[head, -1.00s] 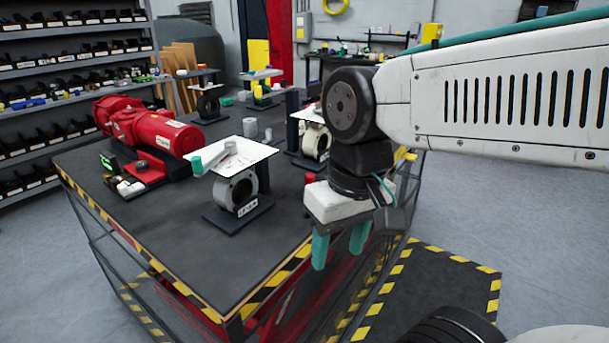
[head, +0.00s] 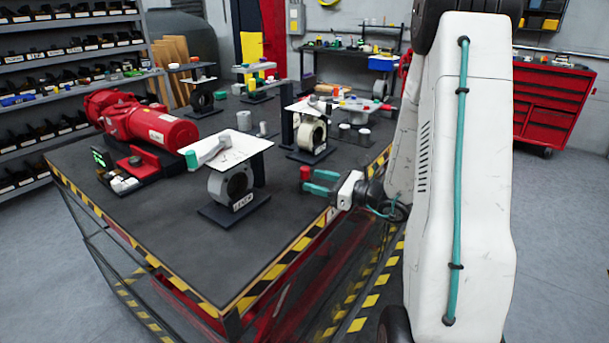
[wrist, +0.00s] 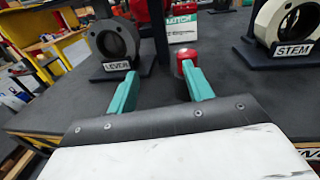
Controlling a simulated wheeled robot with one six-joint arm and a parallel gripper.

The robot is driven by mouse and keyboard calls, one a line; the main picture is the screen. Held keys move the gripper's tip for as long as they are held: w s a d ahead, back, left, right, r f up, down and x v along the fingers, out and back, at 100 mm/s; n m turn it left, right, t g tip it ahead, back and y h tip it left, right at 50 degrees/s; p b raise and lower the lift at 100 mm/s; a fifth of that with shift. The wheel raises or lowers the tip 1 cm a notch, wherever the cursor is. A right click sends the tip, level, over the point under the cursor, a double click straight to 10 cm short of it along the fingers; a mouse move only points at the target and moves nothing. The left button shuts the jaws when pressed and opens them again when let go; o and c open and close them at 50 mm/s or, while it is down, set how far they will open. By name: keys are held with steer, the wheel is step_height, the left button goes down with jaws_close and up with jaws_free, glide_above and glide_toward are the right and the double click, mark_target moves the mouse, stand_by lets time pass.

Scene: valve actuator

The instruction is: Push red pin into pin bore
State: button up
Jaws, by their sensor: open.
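The red pin (head: 305,173) looks like a short red cylinder near the right edge of the workbench. My gripper (head: 310,181) is level, pointing left over the bench edge, with its two teal fingers open. In the head view the pin shows right by the fingertips. In the wrist view, between my fingers (wrist: 159,78) is empty, and the red pin (wrist: 186,62) stands at the right fingertip, partly hidden by it. I cannot tell whether they touch. I cannot make out the pin bore.
A ring stand labelled LEVER (head: 232,185) stands left of my gripper, and a pale ring stand (head: 311,135), labelled STEM in the wrist view (wrist: 285,22), stands behind. A red actuator (head: 140,125) lies at the left. Bare bench top (head: 275,220) is in front.

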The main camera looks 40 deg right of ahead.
mark_target(309, 175)
steer(key=d+f+m+h, duration=0.1)
steer(key=d+m+t, duration=0.1)
steer(key=d, duration=0.1)
steer(key=shift+w+f+h, duration=0.15)
steer(key=shift+f+h, duration=0.25)
steer(key=x, duration=0.7)
steer(key=shift+w+r, duration=0.25)
steer(key=c, duration=1.1)
